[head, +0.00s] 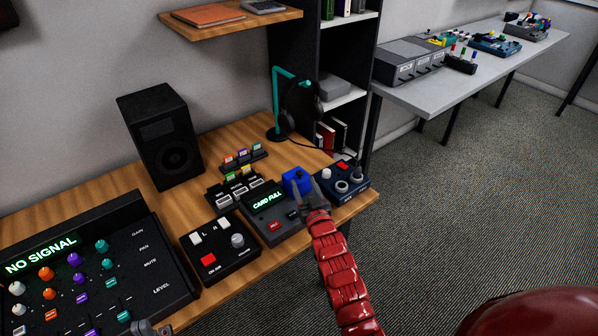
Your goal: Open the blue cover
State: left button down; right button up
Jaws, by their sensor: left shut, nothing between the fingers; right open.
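The blue cover (293,183) sits at the upper right of a dark grey device with a lit "CARD FULL" display (268,200). It stands up like a small box; I cannot tell what is under it. My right gripper (308,190) is open, with its fingers right at the cover's right and front side, partly hiding it. I cannot tell whether they touch it. My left gripper (146,327) only just shows at the bottom edge, shut and empty, in front of the large mixer.
A large mixer (130,215) with a "NO SIGNAL" display fills the left. A black switch box (219,246) stands left of the grey device, a dark blue knob box (342,182) to its right. A speaker (160,135) and a headphone stand (277,105) stand behind.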

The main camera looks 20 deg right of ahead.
aim_at(300, 176)
jog(key=shift+w+d+p, duration=0.15)
jog(key=shift+w+p, duration=0.15)
jog(key=shift+w, duration=2.45)
grip_shut()
